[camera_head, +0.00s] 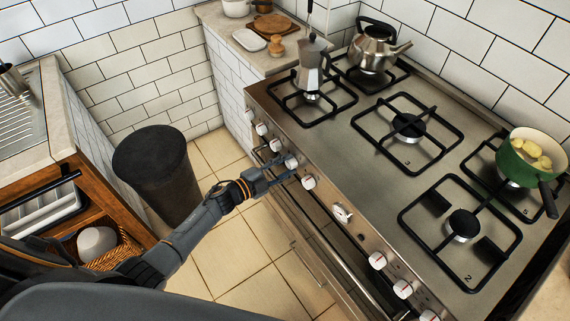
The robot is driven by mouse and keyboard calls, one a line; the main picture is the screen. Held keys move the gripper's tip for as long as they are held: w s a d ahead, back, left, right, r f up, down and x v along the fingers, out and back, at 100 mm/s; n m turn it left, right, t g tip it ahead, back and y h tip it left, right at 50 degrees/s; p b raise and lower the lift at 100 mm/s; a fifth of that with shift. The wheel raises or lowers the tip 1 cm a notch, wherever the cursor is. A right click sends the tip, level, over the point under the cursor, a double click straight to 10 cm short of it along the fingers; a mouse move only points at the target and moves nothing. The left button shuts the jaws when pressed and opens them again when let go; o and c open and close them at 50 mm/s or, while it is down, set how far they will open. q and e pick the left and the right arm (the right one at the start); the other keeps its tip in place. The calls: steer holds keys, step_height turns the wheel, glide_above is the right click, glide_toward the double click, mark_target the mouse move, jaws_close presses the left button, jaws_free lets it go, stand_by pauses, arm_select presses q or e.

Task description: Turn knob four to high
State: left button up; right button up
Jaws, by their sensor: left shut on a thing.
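The stove (335,145) has a row of white knobs along its steel front panel. My left gripper (288,171) reaches in from the left and is shut on a white knob (291,162) in the left part of the row. The fingers partly cover this knob, and its pointer and number are too small to read. Another white knob (308,182) is just to the right of the fingers, with a white knob (275,145) on the other side. My right gripper is not in view.
A moka pot (311,70) and a steel kettle (373,48) stand on the back-left burners. A green pot (525,160) with yellow pieces is at the right. The oven handle (330,245) runs below the knobs. A dark bin (155,170) stands on the tiled floor.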

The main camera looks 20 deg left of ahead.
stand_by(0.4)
arm_select(q)
steer(key=o, duration=1.2)
steer(key=v, duration=1.2)
steer(key=shift+a, duration=0.1)
